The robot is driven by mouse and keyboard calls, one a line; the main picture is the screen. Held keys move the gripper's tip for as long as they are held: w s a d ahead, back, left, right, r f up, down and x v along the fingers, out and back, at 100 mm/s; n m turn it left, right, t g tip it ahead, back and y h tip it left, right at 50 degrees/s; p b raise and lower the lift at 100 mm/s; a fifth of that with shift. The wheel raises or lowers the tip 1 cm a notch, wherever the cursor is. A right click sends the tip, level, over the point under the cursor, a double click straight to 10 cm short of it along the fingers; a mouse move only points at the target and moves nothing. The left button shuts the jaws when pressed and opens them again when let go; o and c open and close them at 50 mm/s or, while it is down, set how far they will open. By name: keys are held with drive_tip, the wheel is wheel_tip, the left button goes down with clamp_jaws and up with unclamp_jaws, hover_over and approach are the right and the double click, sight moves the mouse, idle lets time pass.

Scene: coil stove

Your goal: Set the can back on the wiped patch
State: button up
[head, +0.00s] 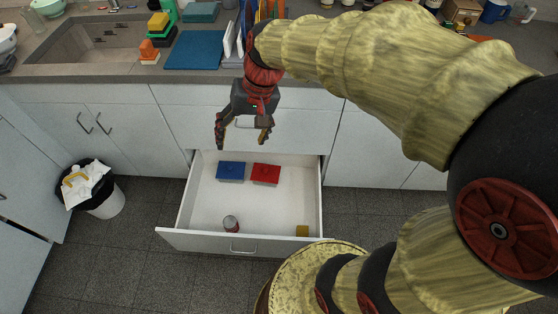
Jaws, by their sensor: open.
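A small can (231,223) with a grey top and a reddish side stands in the open white drawer (265,210), near its front left. No wiped patch can be told apart on the drawer floor. My gripper (243,138) is open and empty. It hangs with its fingers pointing down, in front of the cabinet and above the back of the drawer. The can is well apart from it, nearer the drawer's front.
In the drawer lie a blue box (231,171), a red box (266,174) and a small yellow block (302,230). The drawer's middle is clear. The counter (130,73) with a sink (90,38) runs behind. A bin (100,195) stands at left.

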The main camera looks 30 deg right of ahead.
drive_tip(key=s+d+r+n+t+h, duration=0.1)
drive_tip(key=s+r+t, duration=0.1)
drive_tip(key=s, duration=0.5)
drive_tip(key=s+d+r+n+t+h, duration=0.1)
drive_tip(key=s+r+n, duration=0.1)
drive_tip(key=s, duration=0.5)
drive_tip(key=shift+d+r+t+h, duration=0.25)
drive_tip(key=shift+t+h, duration=0.15)
